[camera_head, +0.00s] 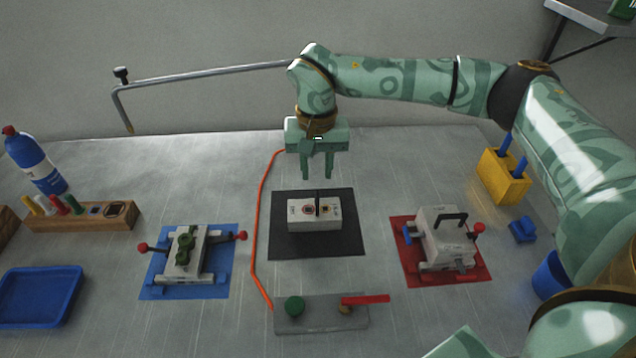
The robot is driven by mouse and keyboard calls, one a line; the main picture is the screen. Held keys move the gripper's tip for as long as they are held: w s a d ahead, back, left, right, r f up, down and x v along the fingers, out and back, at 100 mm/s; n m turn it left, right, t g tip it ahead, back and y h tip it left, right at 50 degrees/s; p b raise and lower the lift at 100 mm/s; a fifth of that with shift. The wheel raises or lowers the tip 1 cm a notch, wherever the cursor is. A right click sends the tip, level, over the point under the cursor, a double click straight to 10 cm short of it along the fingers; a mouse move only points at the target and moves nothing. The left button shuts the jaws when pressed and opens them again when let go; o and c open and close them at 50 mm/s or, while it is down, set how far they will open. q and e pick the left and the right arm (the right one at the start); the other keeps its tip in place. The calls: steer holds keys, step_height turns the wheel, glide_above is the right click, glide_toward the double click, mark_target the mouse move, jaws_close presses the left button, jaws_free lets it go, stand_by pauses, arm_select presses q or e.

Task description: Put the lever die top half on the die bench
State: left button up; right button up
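My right gripper (317,174) points down above the far edge of the black mat, its two fingers apart with nothing between them. Below and nearer stands a pale block (314,213) with a dark upright handle and small round marks, on the black mat (346,244). On the red mat (481,277) stands a pale die (446,240) with a black handle on top, a blue lever and a red-knobbed lever. On the blue mat (219,288) a die (190,262) with green shapes on top has two red-knobbed levers. I cannot tell which piece is the lever die top half. My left gripper is not in view.
A grey plate (322,318) with a green knob and red handle lies in front, with an orange cable. A wooden rack (85,219), blue tray (40,297) and blue bottle (36,163) are left. A yellow holder (502,178) and blue block (522,229) are right.

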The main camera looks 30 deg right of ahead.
steer(key=shift+r, duration=1.6)
